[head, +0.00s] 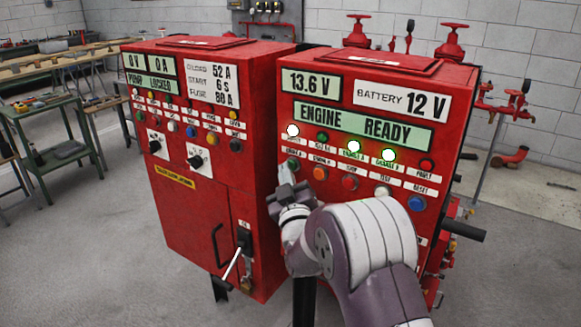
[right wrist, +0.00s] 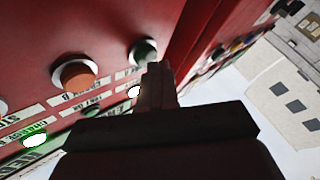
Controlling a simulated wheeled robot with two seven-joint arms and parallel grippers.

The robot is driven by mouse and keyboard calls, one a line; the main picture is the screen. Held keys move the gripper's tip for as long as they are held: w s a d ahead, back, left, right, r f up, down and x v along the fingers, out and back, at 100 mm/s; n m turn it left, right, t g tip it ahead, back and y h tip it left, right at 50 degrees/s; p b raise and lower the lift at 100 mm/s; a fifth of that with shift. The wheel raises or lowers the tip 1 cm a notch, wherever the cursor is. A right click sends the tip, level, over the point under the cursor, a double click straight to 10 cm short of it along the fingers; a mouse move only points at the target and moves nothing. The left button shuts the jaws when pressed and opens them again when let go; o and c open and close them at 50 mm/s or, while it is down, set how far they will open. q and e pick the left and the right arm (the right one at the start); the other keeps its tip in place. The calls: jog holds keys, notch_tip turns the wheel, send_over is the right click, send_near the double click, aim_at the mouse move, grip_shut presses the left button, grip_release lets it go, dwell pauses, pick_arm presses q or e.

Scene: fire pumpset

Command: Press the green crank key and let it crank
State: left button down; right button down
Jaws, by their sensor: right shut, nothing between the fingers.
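The right red cabinet (head: 462,120) carries a row of push buttons. The green crank key (head: 293,163) is the leftmost of them; it also shows in the right wrist view (right wrist: 143,48), partly covered by my fingers. My right gripper (head: 283,178) is shut and empty, close to this key at the cabinet's left edge. In the right wrist view its fingertips (right wrist: 155,70) overlap the key's lower edge; whether they touch it I cannot tell. The display (head: 362,125) reads ENGINE READY. My left gripper is not in view.
An orange button (head: 320,173) sits beside the green key. A lit white lamp (head: 293,130) and two lit green lamps (head: 353,147) are above. The left red cabinet (head: 215,150), reading PUMP LOCKED, stands close on the left. A green table (head: 65,110) is farther left.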

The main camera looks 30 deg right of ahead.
jog(key=shift+w+d, duration=0.15)
jog(key=shift+d, duration=0.1)
dwell(0.6)
jog(key=shift+s+a+b, duration=0.45)
jog(key=shift+a, duration=0.25)
jog(key=shift+s+a+b, duration=0.15)
jog(key=shift+s+a, duration=0.25)
jog(key=shift+a, duration=0.35)
jog(key=shift+s+a+b, duration=0.15)
jog(key=shift+s+a, duration=0.3)
jog(key=shift+a, duration=0.25)
jog(key=shift+s+a+b, duration=0.15)
jog(key=shift+s+a, duration=0.25)
jog(key=shift+a, duration=0.35)
